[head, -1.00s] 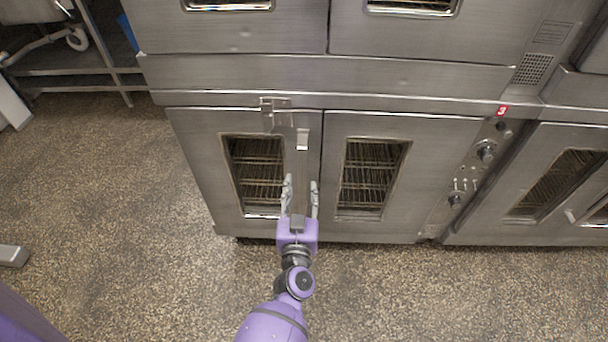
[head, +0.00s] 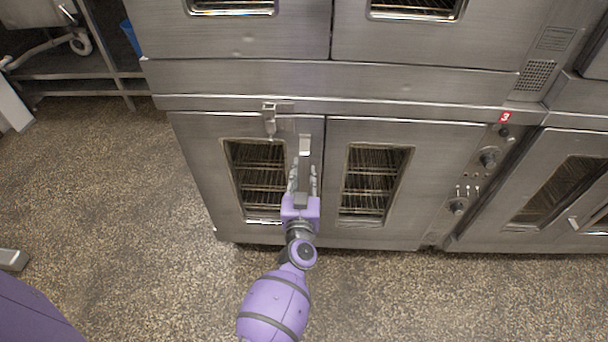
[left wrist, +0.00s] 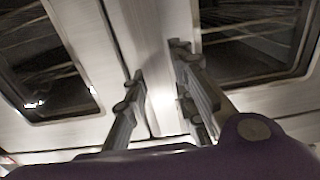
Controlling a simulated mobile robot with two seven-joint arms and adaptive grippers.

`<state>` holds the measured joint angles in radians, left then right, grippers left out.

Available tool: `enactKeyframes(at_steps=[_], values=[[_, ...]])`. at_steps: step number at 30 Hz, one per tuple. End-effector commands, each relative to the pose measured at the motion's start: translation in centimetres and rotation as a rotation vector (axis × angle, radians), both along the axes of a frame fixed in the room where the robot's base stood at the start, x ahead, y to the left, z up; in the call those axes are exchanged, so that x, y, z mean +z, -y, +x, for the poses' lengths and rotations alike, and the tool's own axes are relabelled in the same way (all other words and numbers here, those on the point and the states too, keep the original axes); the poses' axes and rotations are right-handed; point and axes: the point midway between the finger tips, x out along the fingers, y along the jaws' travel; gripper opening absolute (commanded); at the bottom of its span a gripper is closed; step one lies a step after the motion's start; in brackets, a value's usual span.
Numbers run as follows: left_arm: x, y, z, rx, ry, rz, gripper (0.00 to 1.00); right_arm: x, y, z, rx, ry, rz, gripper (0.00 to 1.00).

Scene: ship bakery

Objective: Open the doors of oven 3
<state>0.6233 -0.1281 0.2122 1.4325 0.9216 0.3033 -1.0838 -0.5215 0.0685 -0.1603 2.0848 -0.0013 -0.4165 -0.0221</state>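Oven 3 is the lower steel oven marked by a red "3" label (head: 504,117). Its left door (head: 206,150) and right door (head: 438,150) look shut, each with a window onto wire racks. A vertical handle (head: 304,146) stands at the left door's inner edge. My left gripper (head: 303,180) is at the handle's lower part, pointing at the oven. In the left wrist view its fingers (left wrist: 160,85) are apart, on either side of a pale strip, apparently the handle. I cannot tell whether they touch it. My right gripper is not in view.
A metal latch (head: 269,119) hangs at the left door's top edge. The control panel (head: 473,180) is right of the right door. Another oven door (head: 500,233) adjoins at the right. The speckled floor (head: 130,220) in front is clear.

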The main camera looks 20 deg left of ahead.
Motion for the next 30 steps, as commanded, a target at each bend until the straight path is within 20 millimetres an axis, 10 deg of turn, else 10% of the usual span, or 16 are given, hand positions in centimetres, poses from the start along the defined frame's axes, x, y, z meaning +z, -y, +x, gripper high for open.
enactKeyframes(at_steps=[4,17,30], values=[[0.0,0.0,0.0,0.000,0.000,0.000,0.00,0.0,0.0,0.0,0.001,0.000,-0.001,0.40],[0.0,0.0,-0.6,-0.015,-0.001,0.002,0.00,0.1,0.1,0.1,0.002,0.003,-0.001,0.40],[-0.3,-1.0,-9.4,-0.249,-0.009,0.012,0.00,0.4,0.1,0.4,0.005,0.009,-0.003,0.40]])
